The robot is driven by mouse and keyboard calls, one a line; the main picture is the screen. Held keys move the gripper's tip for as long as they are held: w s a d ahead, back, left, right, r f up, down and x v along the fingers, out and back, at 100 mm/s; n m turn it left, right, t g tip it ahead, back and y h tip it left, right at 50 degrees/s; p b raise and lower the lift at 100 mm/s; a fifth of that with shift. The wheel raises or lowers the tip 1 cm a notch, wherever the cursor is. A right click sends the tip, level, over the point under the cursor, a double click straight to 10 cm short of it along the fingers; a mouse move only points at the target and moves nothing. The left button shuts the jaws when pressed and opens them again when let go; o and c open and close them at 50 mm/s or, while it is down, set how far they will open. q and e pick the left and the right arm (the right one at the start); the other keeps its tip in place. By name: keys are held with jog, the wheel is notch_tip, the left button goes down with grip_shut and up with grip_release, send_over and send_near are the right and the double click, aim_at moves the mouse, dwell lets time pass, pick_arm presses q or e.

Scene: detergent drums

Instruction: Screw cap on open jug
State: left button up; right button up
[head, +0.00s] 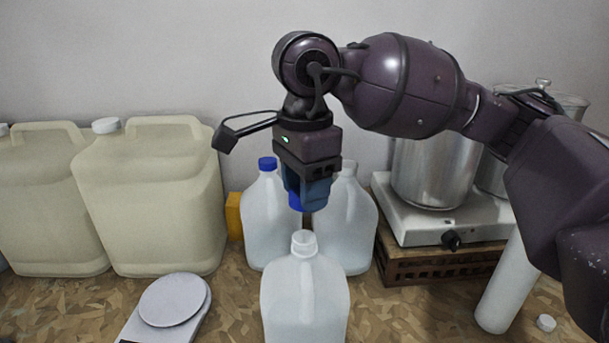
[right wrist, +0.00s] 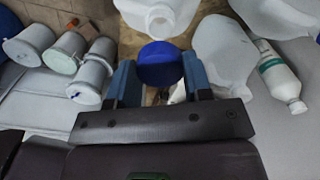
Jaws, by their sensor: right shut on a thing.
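The open jug (head: 305,296) is a translucent white jug standing upright at the front centre of the counter, its white neck uncovered. In the right wrist view the open jug (right wrist: 180,8) shows at the top, its round mouth towards the camera. My right gripper (head: 306,192) points down above and behind the jug's neck. It is shut on a blue cap (head: 296,202), which also shows between the two blue fingers in the right wrist view (right wrist: 160,64). The cap is apart from the neck in the head view. My left gripper is not in view.
Behind stand a jug with a blue lid (head: 265,220) and another jug (head: 347,220). Large beige canisters (head: 150,205) stand left, a scale (head: 172,300) front left. A steel pot (head: 432,175) stands on a hot plate (head: 440,225) at right. A white bottle (head: 507,285) and small cap (head: 546,322) are front right.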

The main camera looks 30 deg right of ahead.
jog(key=m, duration=0.2)
jog(key=shift+w+f+m, duration=0.1)
jog(key=shift+m, duration=1.1)
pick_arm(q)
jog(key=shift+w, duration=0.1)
pick_arm(e)
jog(key=shift+f, duration=0.1)
jog(key=shift+f+b, duration=0.5)
jog(key=shift+f, duration=1.1)
jog(key=shift+f+b, duration=0.65)
jog(key=shift+b, duration=0.1)
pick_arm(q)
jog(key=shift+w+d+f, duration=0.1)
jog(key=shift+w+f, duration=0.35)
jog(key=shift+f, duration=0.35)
pick_arm(e)
jog(key=shift+f, duration=0.15)
pick_arm(q)
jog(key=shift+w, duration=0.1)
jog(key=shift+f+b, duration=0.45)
jog(key=shift+b, duration=0.25)
pick_arm(e)
jog(key=shift+f, duration=0.25)
